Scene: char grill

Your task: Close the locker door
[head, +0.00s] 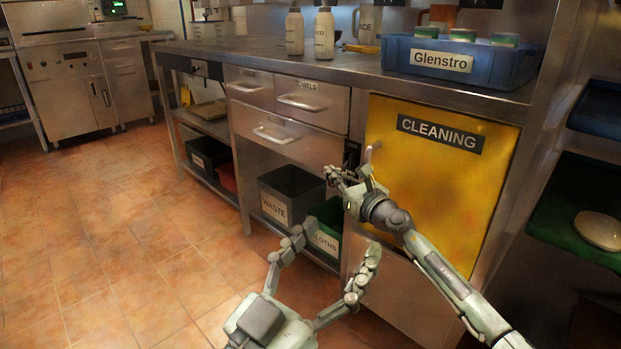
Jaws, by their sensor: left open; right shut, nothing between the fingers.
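The locker door is a yellow panel (455,180) with a black CLEANING label, at the right of the steel counter in the head view. It looks about flush with the counter front; I cannot tell whether a small gap remains. My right gripper (350,167) is shut and empty at the door's left edge; I cannot tell whether it touches the door. My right forearm hides the door's lower middle part. My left gripper (328,250) is open and empty, lower down and in front of the bins, left of the door.
The steel counter (270,58) carries bottles (324,32) and a blue Glenstro crate (512,68). Below are drawers (312,100), a dark WASTE bin (288,190) and a green CLOTHS bin (328,240). Dark shelves stand at the right. The tiled floor (110,220) at left is clear.

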